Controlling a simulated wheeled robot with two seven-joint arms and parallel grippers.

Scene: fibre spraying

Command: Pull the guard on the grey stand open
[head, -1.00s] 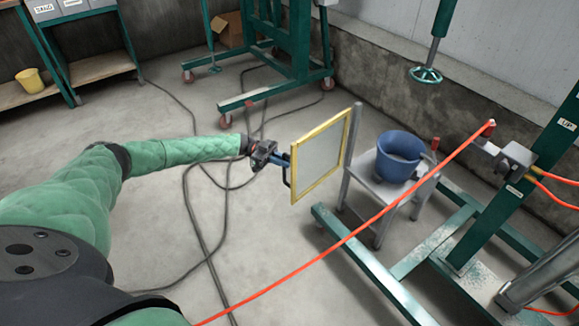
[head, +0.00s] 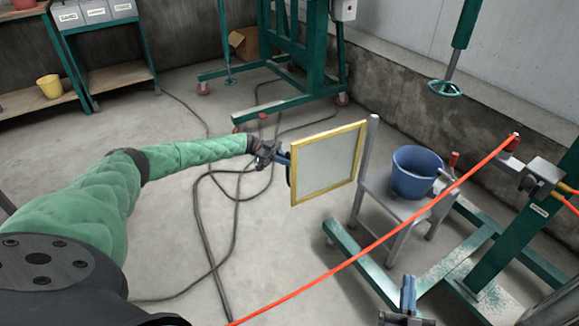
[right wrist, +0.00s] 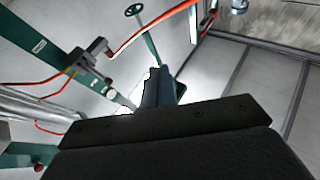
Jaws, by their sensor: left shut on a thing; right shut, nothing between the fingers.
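The guard (head: 328,164) is a grey panel in a yellow frame, hinged on the post (head: 366,148) of the grey stand (head: 384,193). It stands swung out to the left of the stand, clear of the blue bucket (head: 416,172) on top. My left gripper (head: 285,160) is shut on the guard's handle at the panel's left edge; the fingers partly hide the handle. My right gripper (head: 408,294) shows at the bottom of the head view, shut and empty. Its dark fingers also show in the right wrist view (right wrist: 158,88), away from the guard.
A red hose (head: 380,240) runs diagonally in front of the stand. A green frame (head: 375,272) lies low beside it. A green wheeled rig (head: 308,50) stands behind. Black cables (head: 237,200) lie on the floor. Floor left of the guard is otherwise open.

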